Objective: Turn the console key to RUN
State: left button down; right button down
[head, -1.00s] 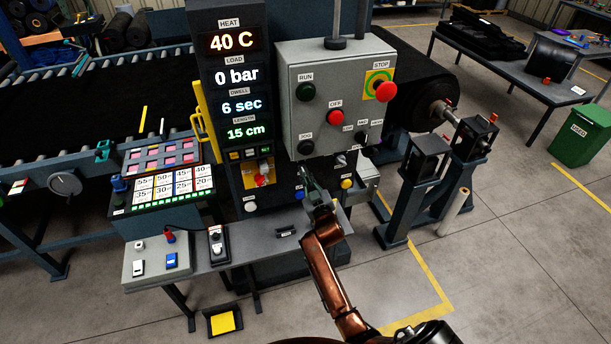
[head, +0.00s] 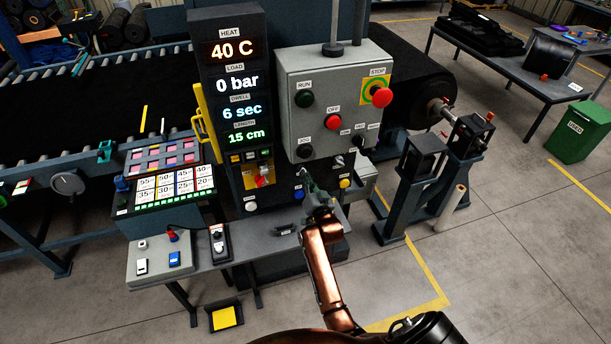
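The grey control console (head: 300,120) hangs in the middle of the head view. My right gripper (head: 306,181) is below the console, apart from that switch. Its fingers are too small and dark to tell open from shut. My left gripper is out of view.
The tall display panel (head: 230,80) stands left of the console. Below are a bench with a keypad (head: 172,188) and a small switch box (head: 160,258). A roller stand (head: 425,185) is to the right. A green bin (head: 580,130) stands far right on open floor.

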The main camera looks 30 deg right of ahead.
jog(key=shift+m, duration=0.3)
dwell(0.4)
jog(key=c, duration=2.2)
grip_release()
jog(key=shift+o, duration=0.2)
jog(key=v, duration=0.7)
jog(key=shift+s, duration=0.25)
jog(key=shift+a, duration=0.1)
